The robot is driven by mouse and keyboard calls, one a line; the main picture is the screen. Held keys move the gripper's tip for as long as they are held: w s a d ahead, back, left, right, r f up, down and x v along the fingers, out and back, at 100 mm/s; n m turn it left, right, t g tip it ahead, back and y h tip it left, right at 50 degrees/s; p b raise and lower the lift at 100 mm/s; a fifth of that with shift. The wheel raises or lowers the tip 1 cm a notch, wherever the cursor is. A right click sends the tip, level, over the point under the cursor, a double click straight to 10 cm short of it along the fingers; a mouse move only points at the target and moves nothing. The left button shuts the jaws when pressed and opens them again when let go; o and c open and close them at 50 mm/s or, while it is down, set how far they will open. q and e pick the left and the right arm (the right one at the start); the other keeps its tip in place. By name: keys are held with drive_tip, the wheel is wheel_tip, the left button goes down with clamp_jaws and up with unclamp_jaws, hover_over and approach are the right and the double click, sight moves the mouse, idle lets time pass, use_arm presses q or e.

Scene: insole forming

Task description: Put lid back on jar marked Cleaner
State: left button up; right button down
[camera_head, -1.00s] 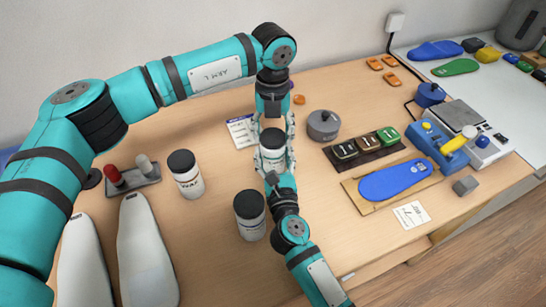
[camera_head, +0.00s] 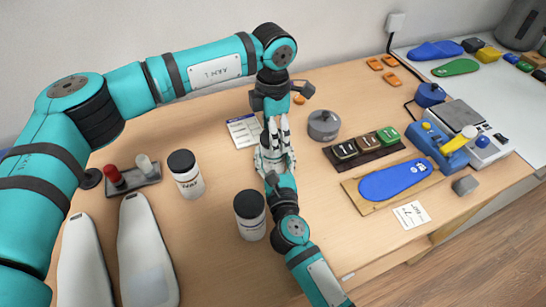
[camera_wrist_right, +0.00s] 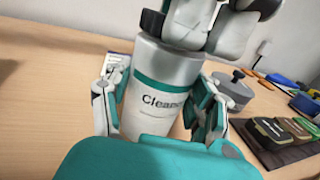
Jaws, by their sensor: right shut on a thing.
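The white jar marked Cleaner (camera_wrist_right: 158,98), with a teal band and grey shoulder, stands upright between the fingers of my right gripper (camera_wrist_right: 160,108). In the head view, my right gripper (camera_head: 272,165) is shut on this jar, which is mostly hidden by fingers. My left gripper (camera_head: 277,130) is directly above, its fingers at the jar's top. In the right wrist view, its pale fingers (camera_wrist_right: 235,30) and a dark part (camera_wrist_right: 185,30) cover the jar mouth. I cannot tell whether that dark part is the lid, or how tightly the left fingers are closed.
Two dark-lidded jars stand left of the grippers, one behind (camera_head: 186,175) and one in front (camera_head: 250,215). A grey lidded pot (camera_head: 323,125) and a dark tray (camera_head: 350,158) are at right. A printed card (camera_head: 240,130) lies behind the grippers.

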sight(275, 162)
use_arm(q)
drive_tip(key=shift+o, duration=0.7)
wheel_tip(275, 162, up, 12)
use_arm(e)
drive_tip(key=shift+c, duration=1.7)
unclamp_jaws()
drive_tip(key=s, duration=0.5)
drive_tip(key=s+d, duration=0.1)
drive_tip(key=s, duration=0.1)
drive_tip(key=shift+s, duration=0.2)
